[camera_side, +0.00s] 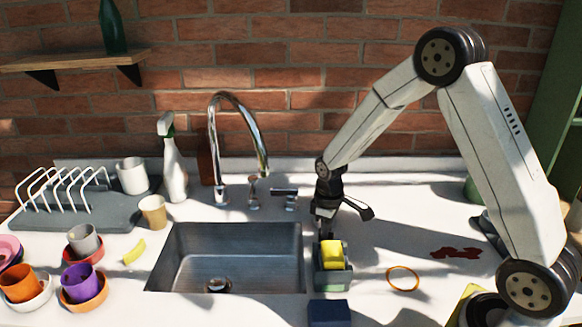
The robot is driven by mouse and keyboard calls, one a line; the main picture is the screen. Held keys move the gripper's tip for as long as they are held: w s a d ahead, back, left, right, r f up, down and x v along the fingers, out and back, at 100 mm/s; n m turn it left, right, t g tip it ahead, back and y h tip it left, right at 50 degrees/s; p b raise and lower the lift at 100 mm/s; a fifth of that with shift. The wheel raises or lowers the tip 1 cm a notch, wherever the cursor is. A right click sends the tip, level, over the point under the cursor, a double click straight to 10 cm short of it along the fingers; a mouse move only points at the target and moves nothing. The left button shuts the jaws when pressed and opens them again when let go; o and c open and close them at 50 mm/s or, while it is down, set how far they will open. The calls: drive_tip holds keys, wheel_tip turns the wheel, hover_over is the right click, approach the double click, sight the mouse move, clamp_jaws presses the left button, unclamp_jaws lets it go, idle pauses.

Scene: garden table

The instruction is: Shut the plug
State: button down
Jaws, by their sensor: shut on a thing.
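The sink (168,262) is a steel basin set in the white counter. The dark round plug hole (217,285) lies at its front, with a bright rim; I cannot tell the plug's position inside it. My gripper (324,232) points down to the right of the sink, at the back of a green caddy (333,280) with a yellow sponge (332,254). Its fingertips are small and dark. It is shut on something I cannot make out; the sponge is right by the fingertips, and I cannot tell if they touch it.
A chrome tap (240,105) and small chrome fittings (285,193) stand behind the sink. A spray bottle (173,165), cups and a dish rack (70,190) stand left. A blue block (329,313) lies in front of the caddy, an orange ring (403,278) to its right.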

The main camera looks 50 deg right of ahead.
drive_tip(key=m, duration=1.2)
drive_tip(key=shift+m, duration=0.3)
drive_tip(key=c, duration=0.7)
unclamp_jaws()
drive_tip(key=shift+r, duration=0.1)
drive_tip(key=shift+r, duration=3.85)
